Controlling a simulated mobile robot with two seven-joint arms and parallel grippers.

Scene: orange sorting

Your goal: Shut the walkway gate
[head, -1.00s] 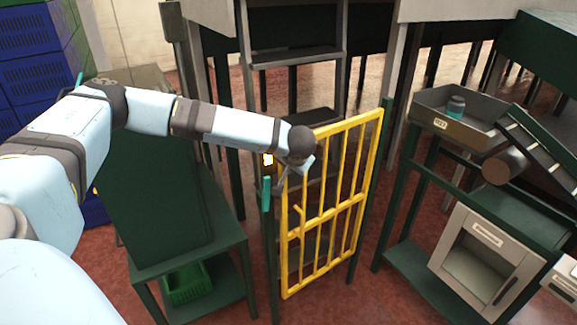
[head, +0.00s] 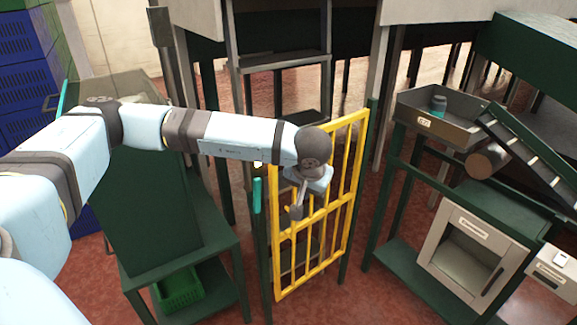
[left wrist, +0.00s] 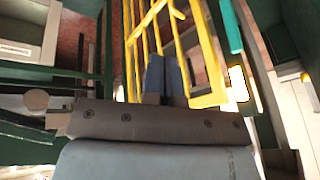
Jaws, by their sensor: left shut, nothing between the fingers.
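The yellow barred walkway gate (head: 349,190) stands upright between two green posts in the head view. Its right edge is along the right post (head: 372,125). Its left edge appears close beside the left post (head: 262,262), which carries a teal piece (head: 257,195); I cannot tell whether they touch. My left gripper (head: 297,211) is shut and empty, pointing down in front of the gate's upper left part. In the left wrist view the shut fingers (left wrist: 166,78) overlap the gate's bars (left wrist: 207,55); contact is unclear. My right gripper is not in view.
A green table (head: 215,240) with a green crate (head: 180,290) below stands left of the gate. On the right are a grey tray (head: 410,108) on a green stand and a grey cabinet (head: 435,250). Red floor (head: 330,300) lies in front of the gate.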

